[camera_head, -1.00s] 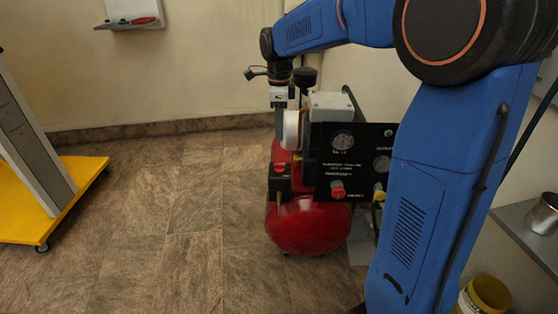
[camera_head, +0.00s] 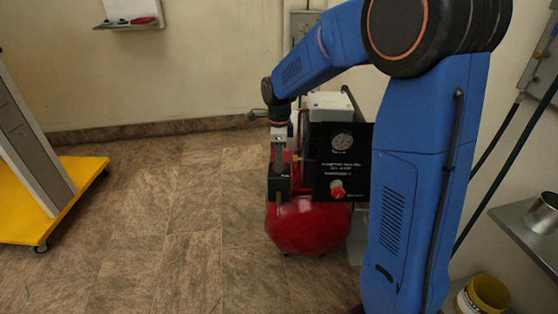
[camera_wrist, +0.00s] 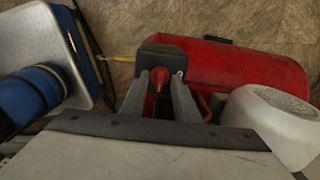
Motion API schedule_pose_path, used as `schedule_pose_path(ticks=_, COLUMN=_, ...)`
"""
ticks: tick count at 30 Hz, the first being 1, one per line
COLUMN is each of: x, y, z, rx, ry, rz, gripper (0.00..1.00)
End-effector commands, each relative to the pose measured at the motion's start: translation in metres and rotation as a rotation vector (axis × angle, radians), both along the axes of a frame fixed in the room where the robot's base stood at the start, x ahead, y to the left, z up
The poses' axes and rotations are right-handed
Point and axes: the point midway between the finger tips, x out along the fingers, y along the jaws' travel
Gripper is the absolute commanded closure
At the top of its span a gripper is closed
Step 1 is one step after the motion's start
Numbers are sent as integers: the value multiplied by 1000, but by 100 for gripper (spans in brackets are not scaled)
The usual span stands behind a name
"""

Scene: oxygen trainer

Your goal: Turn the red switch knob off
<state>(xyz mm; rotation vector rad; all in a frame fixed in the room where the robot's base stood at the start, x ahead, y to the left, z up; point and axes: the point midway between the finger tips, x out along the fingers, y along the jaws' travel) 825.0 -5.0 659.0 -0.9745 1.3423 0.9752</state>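The red switch knob (camera_wrist: 160,78) shows in the wrist view on a black switch box (camera_wrist: 172,56) by the red tank (camera_wrist: 235,65). My gripper (camera_wrist: 160,84) points down at it, with one finger on each side of the knob. The fingers are apart; I cannot tell whether they touch it. In the head view my gripper (camera_head: 279,163) is low over the black switch box (camera_head: 279,187), and the knob is hidden there.
Close to the gripper's right is a black panel (camera_head: 328,166) with a gauge and another red knob (camera_head: 338,189). A white round part (camera_wrist: 270,120) is right of the fingers in the wrist view.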

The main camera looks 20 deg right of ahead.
Motion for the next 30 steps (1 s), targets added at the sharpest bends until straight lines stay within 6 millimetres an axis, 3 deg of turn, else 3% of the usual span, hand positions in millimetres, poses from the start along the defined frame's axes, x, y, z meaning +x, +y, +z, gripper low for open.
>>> schedule_pose_path(ticks=5, x=0, y=0, z=0, rx=0, ry=0, rz=0, gripper=72)
schedule_pose_path(ticks=9, x=0, y=0, z=0, rx=0, ry=0, rz=0, gripper=100)
schedule_pose_path(ticks=20, x=0, y=0, z=0, rx=0, ry=-1, rz=23, gripper=100)
schedule_pose_path(ticks=30, x=0, y=0, z=1, rx=0, ry=-1, rz=216, gripper=100)
